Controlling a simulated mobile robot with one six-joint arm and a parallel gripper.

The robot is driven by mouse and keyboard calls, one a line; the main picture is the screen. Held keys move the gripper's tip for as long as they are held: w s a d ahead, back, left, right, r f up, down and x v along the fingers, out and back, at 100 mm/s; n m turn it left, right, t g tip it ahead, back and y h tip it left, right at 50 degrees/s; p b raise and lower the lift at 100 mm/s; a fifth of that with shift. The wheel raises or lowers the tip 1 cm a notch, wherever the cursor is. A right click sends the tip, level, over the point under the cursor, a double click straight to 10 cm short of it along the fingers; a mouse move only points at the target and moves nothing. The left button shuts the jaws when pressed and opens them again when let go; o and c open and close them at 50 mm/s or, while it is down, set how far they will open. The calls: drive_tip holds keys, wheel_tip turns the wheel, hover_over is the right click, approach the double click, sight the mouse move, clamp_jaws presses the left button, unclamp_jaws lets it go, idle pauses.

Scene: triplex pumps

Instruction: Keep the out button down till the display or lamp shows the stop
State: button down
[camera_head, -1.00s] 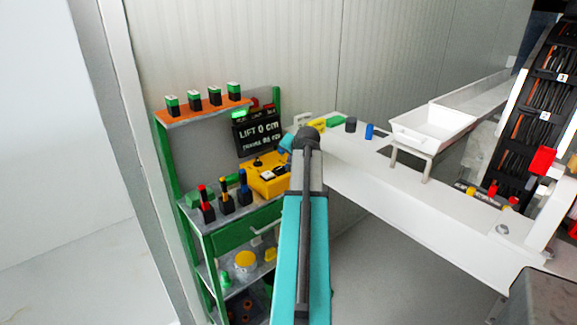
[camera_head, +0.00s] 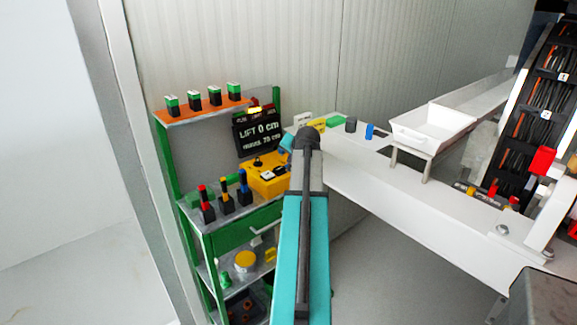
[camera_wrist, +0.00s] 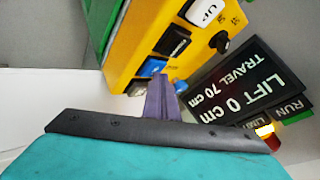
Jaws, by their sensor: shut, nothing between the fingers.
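The yellow control box (camera_head: 268,180) stands on the green shelf, with a white UP button (camera_wrist: 205,12), a black button (camera_wrist: 172,41) and a blue button (camera_wrist: 152,67). I cannot read which button is labelled out. My gripper (camera_wrist: 160,84) is shut and empty, its tip at or very near the blue button. Whether it presses the button is hidden. In the head view my arm hides the gripper. The display (camera_head: 258,132) reads LIFT 0 cm, TRAVEL 70 cm. An amber lamp (camera_head: 254,110) is lit above it, beside the LIMIT label in the wrist view (camera_wrist: 265,131).
Red, yellow and blue-topped items (camera_head: 226,198) stand left of the box. Several green-topped blocks (camera_head: 203,99) stand on the orange upper shelf. A white bench (camera_head: 370,175) with a white tray (camera_head: 432,128) lies to the right.

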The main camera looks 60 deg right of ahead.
drive_tip(key=shift+r+p, duration=0.55)
drive_tip(key=shift+r, duration=0.35)
wheel_tip(320, 180, up, 5)
drive_tip(key=p, duration=0.3)
idle(0.6)
drive_tip(key=shift+s, duration=0.1)
idle(0.4)
